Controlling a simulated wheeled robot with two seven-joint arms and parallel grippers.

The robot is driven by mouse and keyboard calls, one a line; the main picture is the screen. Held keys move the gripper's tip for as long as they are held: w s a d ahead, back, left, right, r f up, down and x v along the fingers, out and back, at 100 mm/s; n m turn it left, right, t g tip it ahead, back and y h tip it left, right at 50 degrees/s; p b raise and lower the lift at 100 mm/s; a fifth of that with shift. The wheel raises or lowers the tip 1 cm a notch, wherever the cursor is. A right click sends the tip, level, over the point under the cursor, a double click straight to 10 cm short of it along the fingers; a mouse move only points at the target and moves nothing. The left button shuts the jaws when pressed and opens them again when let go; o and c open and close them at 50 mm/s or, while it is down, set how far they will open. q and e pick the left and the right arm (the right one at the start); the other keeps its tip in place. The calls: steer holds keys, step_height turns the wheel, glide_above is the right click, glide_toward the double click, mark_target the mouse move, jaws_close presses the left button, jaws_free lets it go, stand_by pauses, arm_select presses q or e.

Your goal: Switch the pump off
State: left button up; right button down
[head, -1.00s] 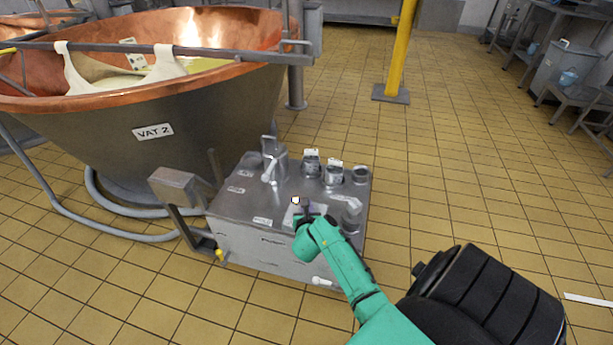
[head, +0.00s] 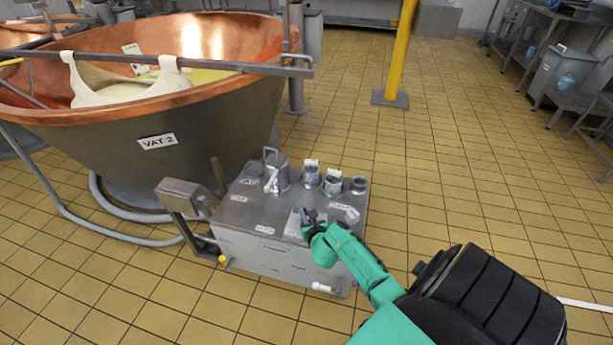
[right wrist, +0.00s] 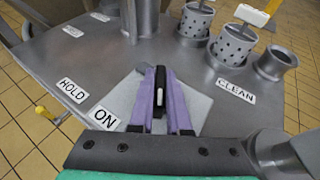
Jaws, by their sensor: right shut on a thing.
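The pump's control is a small black knob or switch with a white mark (right wrist: 159,97), set on a pale plate (right wrist: 206,105) on top of the grey metal box (head: 265,245). In the right wrist view an "ON" label (right wrist: 103,117) is to its left. My right gripper (right wrist: 160,76) has its purple fingers closed on both sides of the black knob. In the head view my right gripper (head: 307,216) is over the box's front right top, hiding the knob. Its white mark points roughly along the fingers. My left gripper is not in view.
The copper vat labelled VAT 2 (head: 150,110) stands behind and left of the box. Perforated cups (right wrist: 233,46) and a short open pipe (right wrist: 276,62) rise near my gripper. A yellow post (head: 400,50) stands behind. Tiled floor at right is open.

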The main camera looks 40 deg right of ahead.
steer(key=c, duration=0.9)
jaws_free()
steer(key=shift+s+a+r, duration=0.15)
steer(key=shift+s, duration=0.1)
steer(key=p+v, duration=0.4)
steer(key=v, duration=1)
